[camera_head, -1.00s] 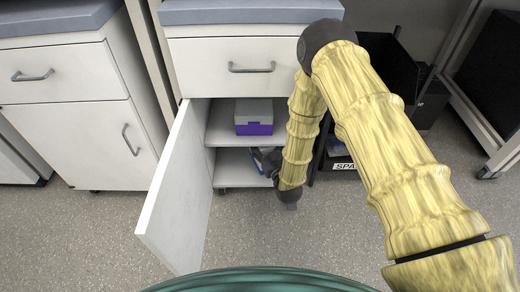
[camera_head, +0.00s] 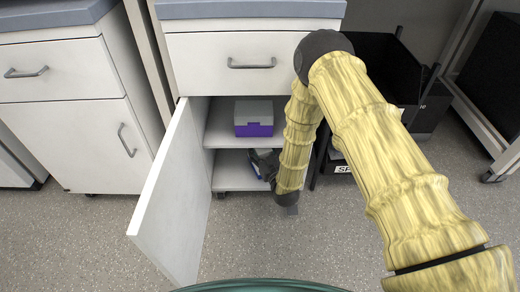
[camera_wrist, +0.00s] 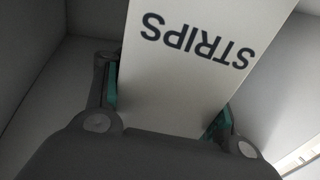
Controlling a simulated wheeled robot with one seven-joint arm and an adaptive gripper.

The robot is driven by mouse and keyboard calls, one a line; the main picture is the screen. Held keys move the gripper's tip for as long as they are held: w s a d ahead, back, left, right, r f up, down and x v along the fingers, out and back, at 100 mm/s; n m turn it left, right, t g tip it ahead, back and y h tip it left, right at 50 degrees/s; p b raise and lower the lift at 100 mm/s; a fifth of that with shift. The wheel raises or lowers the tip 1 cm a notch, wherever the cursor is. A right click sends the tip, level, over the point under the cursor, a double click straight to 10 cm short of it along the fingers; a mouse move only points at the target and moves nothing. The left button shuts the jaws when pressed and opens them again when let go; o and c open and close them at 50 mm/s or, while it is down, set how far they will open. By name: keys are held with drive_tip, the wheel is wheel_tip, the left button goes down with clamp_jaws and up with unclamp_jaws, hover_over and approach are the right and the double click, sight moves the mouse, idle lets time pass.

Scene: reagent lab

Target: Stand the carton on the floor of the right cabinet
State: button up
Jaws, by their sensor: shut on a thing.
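The right cabinet (camera_head: 232,182) stands open, with a drawer above, a middle shelf and a floor below. My gripper (camera_head: 262,165) is low in its opening, between the shelf and the floor. In the wrist view, my gripper (camera_wrist: 165,110) is shut on a white carton (camera_wrist: 185,85) marked STRIPS, with a teal pad at each side. The lettering appears upside down. In the head view the carton is mostly hidden by the gripper and arm, and I cannot tell whether it touches the floor.
The open cabinet door (camera_head: 172,205) juts out at the left. A black bin (camera_head: 385,75) stands just right of the cabinet. Another cabinet (camera_head: 80,140), shut, stands at the left.

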drive_tip(key=o, duration=1.5)
drive_tip(key=shift+f, duration=0.1)
drive_tip(key=shift+c, duration=0.2)
drive_tip(key=s+d+f+m+g+h+p, duration=0.15)
drive_tip(key=s+d+f+g, duration=0.4)
drive_tip(key=s, duration=0.75)
drive_tip(key=s+d+f+m+g+h+p, duration=0.1)
drive_tip(key=s+d+f+g+h+p, duration=0.15)
drive_tip(key=s+d, duration=0.75)
drive_tip(key=s+d+f+m+g+h+p, duration=0.1)
drive_tip(key=s+d+f+g+h, duration=0.25)
drive_tip(key=s, duration=1.15)
drive_tip(key=s+d+r+g, duration=0.1)
drive_tip(key=s+g, duration=0.1)
drive_tip(key=s, duration=0.3)
drive_tip(key=s+d+r+m+g, duration=0.1)
drive_tip(key=s+d+g, duration=0.1)
drive_tip(key=s, duration=0.3)
drive_tip(key=shift+s+r+g+y, duration=0.3)
drive_tip(key=shift+s+g+y, duration=0.05)
drive_tip(key=shift+g, duration=0.2)
